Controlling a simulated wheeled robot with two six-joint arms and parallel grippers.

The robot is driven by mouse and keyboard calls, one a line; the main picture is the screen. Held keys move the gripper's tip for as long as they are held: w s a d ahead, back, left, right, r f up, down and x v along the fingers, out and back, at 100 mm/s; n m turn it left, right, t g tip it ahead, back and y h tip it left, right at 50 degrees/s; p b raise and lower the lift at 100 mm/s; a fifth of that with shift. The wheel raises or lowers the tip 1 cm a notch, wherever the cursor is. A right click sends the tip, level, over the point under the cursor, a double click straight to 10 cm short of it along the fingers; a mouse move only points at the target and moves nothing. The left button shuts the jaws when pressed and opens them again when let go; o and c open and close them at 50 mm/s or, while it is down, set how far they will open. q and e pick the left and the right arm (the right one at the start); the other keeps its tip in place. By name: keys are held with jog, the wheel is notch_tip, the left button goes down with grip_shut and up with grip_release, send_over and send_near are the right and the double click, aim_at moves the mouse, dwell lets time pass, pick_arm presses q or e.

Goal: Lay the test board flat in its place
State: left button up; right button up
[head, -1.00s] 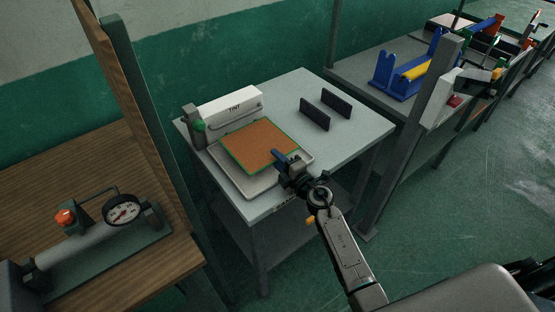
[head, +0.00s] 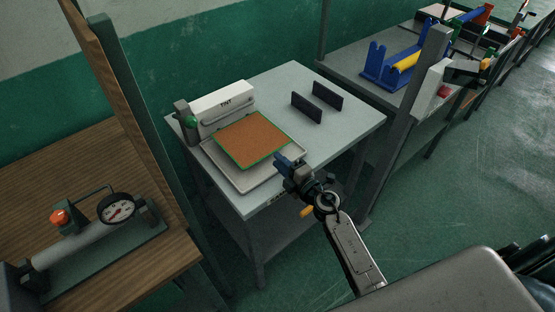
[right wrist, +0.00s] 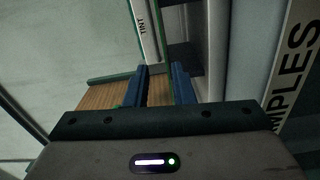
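The test board (head: 250,138) is an orange-brown square with a green edge. It looks flat on the pale tray (head: 250,183) in front of the white TINT unit (head: 224,107); I cannot tell whether it is fully seated. My right gripper (head: 282,160) is by the board's front right side, at the tray's edge. In the right wrist view its two blue fingers (right wrist: 164,86) stand apart, with brown board surface (right wrist: 106,96) showing beside and between them. They do not appear closed on it. My left gripper is in neither view.
Two dark upright plates (head: 317,100) stand on the grey table (head: 350,122) right of the tray. A wooden bench with a gauge (head: 117,208) is at the left. A blue and yellow roller stand (head: 398,67) is on the farther table. Free tabletop lies around the plates.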

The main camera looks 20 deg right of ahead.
jog(key=shift+s, duration=0.25)
jog(key=o, duration=0.6)
jog(key=b+v, duration=0.2)
jog(key=v, duration=0.8)
jog(key=shift+s+d, duration=0.2)
jog(key=shift+s, duration=0.15)
